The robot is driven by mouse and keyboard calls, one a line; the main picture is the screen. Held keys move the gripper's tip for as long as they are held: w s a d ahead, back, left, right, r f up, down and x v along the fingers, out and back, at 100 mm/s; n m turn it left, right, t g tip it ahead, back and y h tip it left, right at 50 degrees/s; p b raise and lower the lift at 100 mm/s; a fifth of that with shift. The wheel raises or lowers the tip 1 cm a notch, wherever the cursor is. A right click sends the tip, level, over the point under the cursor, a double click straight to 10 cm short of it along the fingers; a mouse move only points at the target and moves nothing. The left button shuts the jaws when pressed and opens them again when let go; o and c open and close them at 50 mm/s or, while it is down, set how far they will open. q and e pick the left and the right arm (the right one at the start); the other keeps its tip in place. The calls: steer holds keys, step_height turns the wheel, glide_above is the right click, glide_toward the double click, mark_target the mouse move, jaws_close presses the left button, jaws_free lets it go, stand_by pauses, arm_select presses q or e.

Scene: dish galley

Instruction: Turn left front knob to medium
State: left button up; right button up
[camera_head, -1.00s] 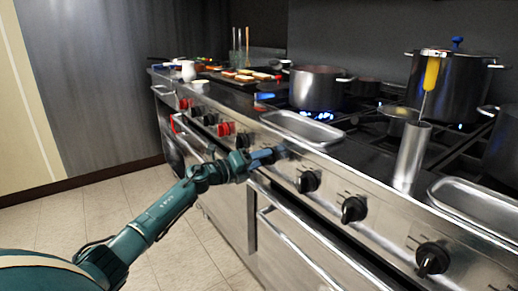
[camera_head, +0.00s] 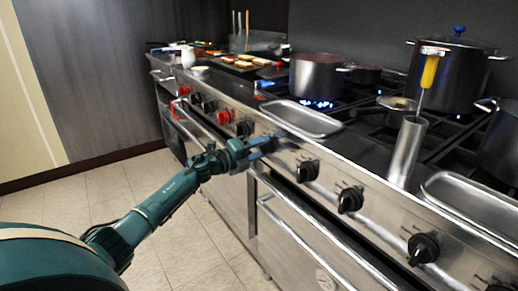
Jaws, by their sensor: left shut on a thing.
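My left gripper (camera_head: 268,145) reaches in from the left to the stove's steel front panel (camera_head: 325,183). Its fingers are closed around a black control knob there, which they mostly hide, so its pointer cannot be read. To the right along the panel are more black knobs: one (camera_head: 307,171) beside the gripper, another (camera_head: 350,200) and a third (camera_head: 423,248). Red knobs (camera_head: 224,117) are on the panel left of the gripper. My right gripper is not in view.
A steel pot (camera_head: 316,80) stands on a burner with blue light beneath it. Shallow steel trays (camera_head: 302,118) and a tall steel cylinder (camera_head: 406,152) holding a yellow-handled tool line the front edge. An oven handle (camera_head: 320,240) runs below the knobs. The floor at left is clear.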

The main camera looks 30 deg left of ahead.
arm_select(q)
steer(key=o, duration=1)
steer(key=p+v, duration=0.1)
steer(key=v, duration=1.2)
